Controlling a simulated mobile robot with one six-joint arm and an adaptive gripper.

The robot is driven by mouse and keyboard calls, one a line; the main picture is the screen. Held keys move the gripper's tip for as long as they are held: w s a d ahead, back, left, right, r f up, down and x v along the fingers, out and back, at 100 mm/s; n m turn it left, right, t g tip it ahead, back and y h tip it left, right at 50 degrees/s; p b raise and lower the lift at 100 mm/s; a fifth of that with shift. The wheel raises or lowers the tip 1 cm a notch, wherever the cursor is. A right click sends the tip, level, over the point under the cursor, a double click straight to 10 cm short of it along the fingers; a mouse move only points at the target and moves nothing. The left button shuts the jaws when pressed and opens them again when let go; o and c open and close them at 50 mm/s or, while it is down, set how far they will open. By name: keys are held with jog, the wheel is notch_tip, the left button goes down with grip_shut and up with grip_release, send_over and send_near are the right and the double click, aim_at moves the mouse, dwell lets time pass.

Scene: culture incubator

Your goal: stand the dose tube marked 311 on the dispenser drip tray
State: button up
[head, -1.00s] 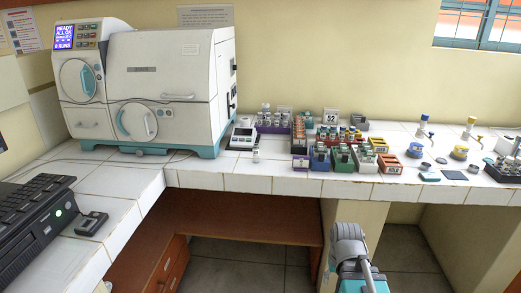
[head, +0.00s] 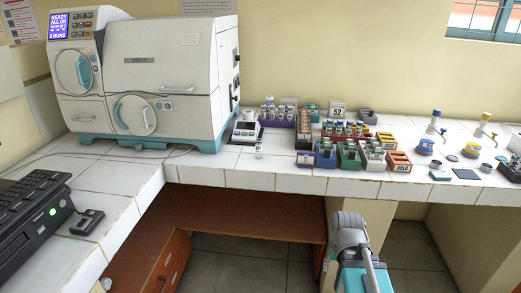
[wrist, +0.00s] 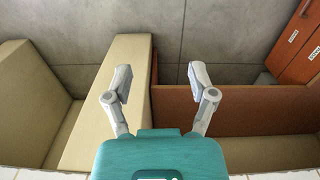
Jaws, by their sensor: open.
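My gripper (wrist: 160,72) is open and empty in the wrist view, pointing down past the bench front toward the floor. Several small capped tubes stand in coloured racks on the white tiled bench (head: 215,176). One lone clear tube (head: 259,151) stands near the bench front. No number 311 can be read on any tube. A small white device with a dark base (head: 245,129) stands behind the lone tube; I cannot tell whether it is the dispenser or where a drip tray is.
A large white incubator (head: 165,60) fills the back left. A black keyboard-like unit (head: 35,215) lies front left. The tiles before the incubator are mostly clear.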

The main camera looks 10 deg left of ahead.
jog(key=w+a+r+n+t+h, duration=0.25)
jog(key=w+r+n+t, duration=0.35)
jog(key=w, duration=0.4)
jog(key=w+a+r+n+t+h, duration=0.1)
jog(key=w+r+n+t+h, duration=0.25)
jog(key=w+n, duration=0.5)
jog(key=n+t+y+p, duration=0.1)
jog(key=n+t+y, duration=0.75)
jog(key=n, duration=1.45)
send_near(259, 143)
jog(key=s, duration=0.2)
jog(key=shift+s+d+r+y, duration=0.15)
jog(key=shift+s+d+y, duration=0.05)
jog(key=shift+d+y, duration=0.25)
jog(key=shift+w+a, duration=0.25)
jog(key=shift+w, duration=1.15)
jog(key=shift+w+a, duration=0.25)
jog(key=shift+w, duration=1.2)
jog(key=shift+w+a, duration=0.25)
jog(key=shift+w, duration=1.15)
jog(key=shift+w, duration=0.1)
